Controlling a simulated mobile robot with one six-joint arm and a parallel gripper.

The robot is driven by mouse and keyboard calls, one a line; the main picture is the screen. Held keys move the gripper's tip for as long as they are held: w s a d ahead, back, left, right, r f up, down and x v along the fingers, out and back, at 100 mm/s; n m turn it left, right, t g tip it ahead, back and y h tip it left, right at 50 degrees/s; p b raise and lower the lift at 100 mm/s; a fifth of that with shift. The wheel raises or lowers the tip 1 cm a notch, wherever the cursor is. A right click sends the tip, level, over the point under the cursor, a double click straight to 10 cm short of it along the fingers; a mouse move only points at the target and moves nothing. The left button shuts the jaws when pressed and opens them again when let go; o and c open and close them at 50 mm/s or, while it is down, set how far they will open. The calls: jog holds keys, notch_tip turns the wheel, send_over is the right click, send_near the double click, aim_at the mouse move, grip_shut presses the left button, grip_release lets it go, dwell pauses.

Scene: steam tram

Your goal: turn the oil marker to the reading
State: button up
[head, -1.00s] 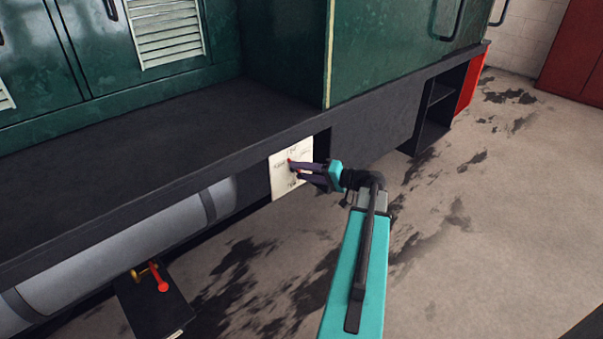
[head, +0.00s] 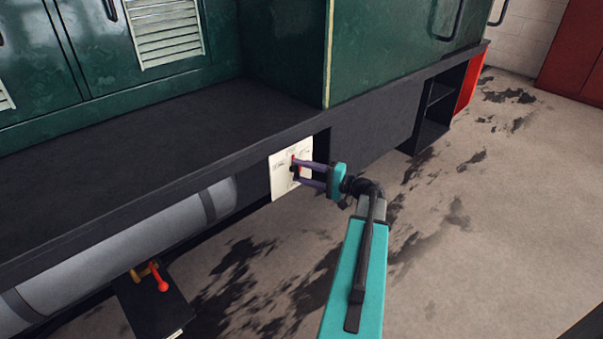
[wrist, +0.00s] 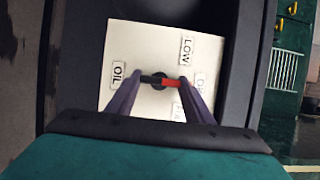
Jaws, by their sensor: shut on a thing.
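The oil marker (wrist: 172,83) is a small pointer, part black and part red, on a dark round hub. It sits on a white plate (wrist: 145,37) lettered OIL and LOW, with two more labels at the right partly covered by a finger. In the wrist view the marker lies nearly level, its red end to the right, below LOW. My gripper (wrist: 159,80) is shut on the marker, one finger at each end. In the head view my gripper (head: 297,171) reaches the plate (head: 280,186) from the right, one finger above the other; a little red shows there.
The plate is on the tram's dark side below the footboard (head: 210,135). A grey cylinder (head: 130,245) and a red-handled lever (head: 158,279) are at the lower left. Open floor (head: 480,240) lies to the right.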

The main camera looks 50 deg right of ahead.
jog(key=o, duration=1)
jog(key=shift+o, duration=0.2)
jog(key=shift+s, duration=0.1)
jog(key=v, duration=1.3)
jog(key=shift+s+d, duration=0.2)
jog(key=shift+s, duration=0.05)
